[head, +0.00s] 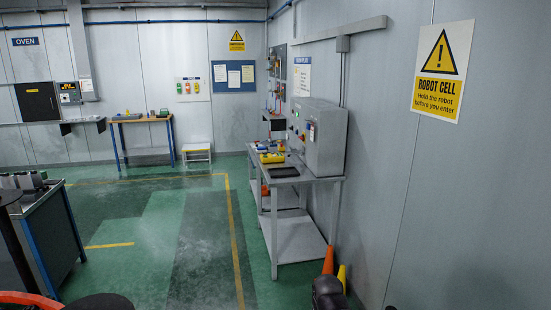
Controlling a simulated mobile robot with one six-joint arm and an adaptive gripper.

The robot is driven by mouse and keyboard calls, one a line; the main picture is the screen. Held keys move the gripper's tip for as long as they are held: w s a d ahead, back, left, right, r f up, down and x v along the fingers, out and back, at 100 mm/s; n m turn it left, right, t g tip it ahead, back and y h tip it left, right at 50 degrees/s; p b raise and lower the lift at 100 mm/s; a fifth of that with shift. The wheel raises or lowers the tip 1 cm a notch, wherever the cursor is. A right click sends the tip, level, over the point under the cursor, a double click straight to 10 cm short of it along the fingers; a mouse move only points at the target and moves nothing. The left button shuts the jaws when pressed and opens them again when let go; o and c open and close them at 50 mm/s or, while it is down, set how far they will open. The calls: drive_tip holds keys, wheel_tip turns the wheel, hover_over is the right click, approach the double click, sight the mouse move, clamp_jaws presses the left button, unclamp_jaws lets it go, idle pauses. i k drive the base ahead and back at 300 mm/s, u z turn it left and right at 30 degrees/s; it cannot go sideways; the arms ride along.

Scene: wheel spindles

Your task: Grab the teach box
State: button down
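A grey metal bench (300,174) stands along the right wall with several small items on top. A yellow box-like item (272,158) lies near the bench's front left edge, and a flat black item (283,172) lies nearer to me. Both are small at this distance, and I cannot tell for certain which of the bench items is the teach box. My gripper's fingers do not show in the head view.
A grey cabinet (325,140) stands at the back of the bench. Orange (328,262) and yellow (342,277) cones stand by its near end. A blue-edged workstation (52,240) is at left. The green floor (165,240) between is clear.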

sight(280, 157)
drive_tip(key=u, duration=0.1)
drive_tip(key=i, duration=1.35)
drive_tip(key=u, duration=0.6)
drive_tip(key=i, duration=2.35)
drive_tip(key=z, duration=0.35)
